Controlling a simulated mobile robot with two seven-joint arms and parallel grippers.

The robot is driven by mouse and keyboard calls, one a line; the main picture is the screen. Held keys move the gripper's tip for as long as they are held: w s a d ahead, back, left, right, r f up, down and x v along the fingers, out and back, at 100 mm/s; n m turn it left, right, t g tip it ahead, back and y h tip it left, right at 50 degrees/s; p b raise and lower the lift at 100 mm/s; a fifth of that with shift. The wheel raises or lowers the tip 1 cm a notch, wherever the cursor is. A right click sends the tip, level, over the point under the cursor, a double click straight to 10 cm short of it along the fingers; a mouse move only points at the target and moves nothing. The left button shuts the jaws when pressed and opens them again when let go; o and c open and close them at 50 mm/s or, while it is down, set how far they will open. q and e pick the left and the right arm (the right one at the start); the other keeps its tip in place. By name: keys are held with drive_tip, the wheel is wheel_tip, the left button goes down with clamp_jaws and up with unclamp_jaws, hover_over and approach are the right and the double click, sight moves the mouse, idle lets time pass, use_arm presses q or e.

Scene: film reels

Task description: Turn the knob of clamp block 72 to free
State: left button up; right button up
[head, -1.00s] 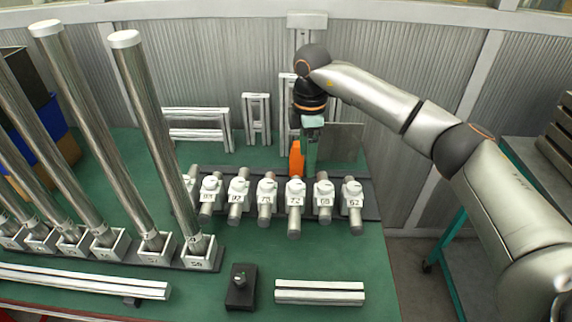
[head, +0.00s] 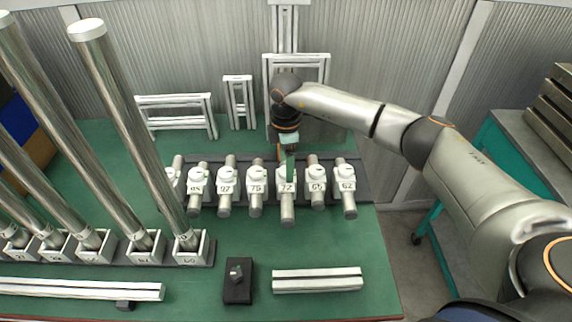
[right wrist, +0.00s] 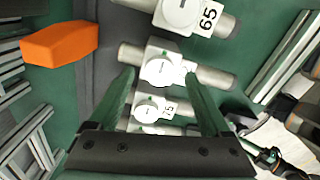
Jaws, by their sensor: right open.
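Clamp block 72 (head: 287,188) is a white block around a metal rod, in a row of similar numbered blocks on the green table. In the right wrist view, its round white knob (right wrist: 158,71) carries a short dark mark, and its label is partly hidden by a finger. My right gripper (head: 289,168) is at block 72, pointing down. In the right wrist view its two green fingers (right wrist: 159,77) are open, one on each side of the knob in the picture. I cannot tell whether they touch it. My left gripper is out of view.
Block 65 (right wrist: 180,12) and block 75 (right wrist: 153,108) flank block 72 closely. An orange block (right wrist: 58,43) lies behind the row. Tall metal tubes (head: 130,130) stand at the left. A black block with a knob (head: 238,283) and a pale profile (head: 318,281) lie in front.

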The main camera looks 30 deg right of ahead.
drive_tip(key=shift+f, duration=0.7)
clamp_jaws()
